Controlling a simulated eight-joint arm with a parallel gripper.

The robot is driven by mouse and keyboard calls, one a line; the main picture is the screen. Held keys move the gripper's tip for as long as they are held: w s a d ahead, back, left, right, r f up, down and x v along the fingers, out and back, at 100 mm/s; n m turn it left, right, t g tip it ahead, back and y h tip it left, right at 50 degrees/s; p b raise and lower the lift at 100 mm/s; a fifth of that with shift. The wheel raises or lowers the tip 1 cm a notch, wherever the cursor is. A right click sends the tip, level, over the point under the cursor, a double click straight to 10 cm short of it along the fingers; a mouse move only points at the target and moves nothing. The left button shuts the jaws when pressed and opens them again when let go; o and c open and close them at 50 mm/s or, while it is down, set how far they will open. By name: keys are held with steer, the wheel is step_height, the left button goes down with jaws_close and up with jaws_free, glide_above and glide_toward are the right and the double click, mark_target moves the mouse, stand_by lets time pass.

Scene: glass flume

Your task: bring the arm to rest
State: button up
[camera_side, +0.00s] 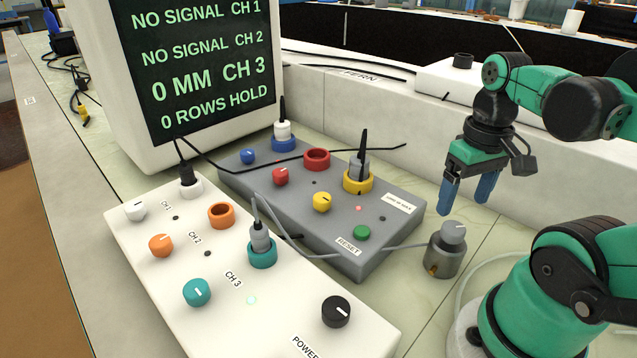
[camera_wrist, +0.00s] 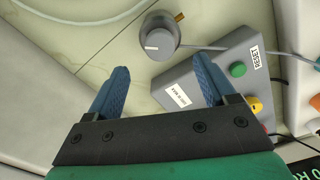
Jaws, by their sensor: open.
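My gripper (camera_side: 464,194) has two blue fingers and hangs in the air above the bench, to the right of the grey box. It is open and empty, with a clear gap between the fingers. In the wrist view my gripper (camera_wrist: 160,82) shows both fingers apart, with the bench and a corner of the grey box (camera_wrist: 188,77) below. The grey box (camera_side: 290,221) has a yellow socket (camera_side: 357,183) with a plug in it. A grey cylinder with a knob (camera_side: 446,252) stands on the bench below and near my gripper; it also shows in the wrist view (camera_wrist: 158,38).
A white box (camera_side: 130,238) with knobs and sockets stands in front. A monitor (camera_side: 125,95) reads "NO SIGNAL CH 1", "NO SIGNAL CH 2", "0 MM CH 3", "0 ROWS HOLD". Black cables (camera_side: 290,157) cross the grey box. A pale ledge (camera_side: 400,125) runs behind.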

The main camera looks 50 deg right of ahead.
steer(key=shift+r, duration=0.2)
steer(key=shift+w, duration=0.1)
steer(key=w+a+n+t, duration=0.5)
steer(key=w+a+t, duration=0.2)
steer(key=w, duration=0.5)
steer(key=shift+a+r, duration=0.4)
steer(key=shift+a, duration=0.7)
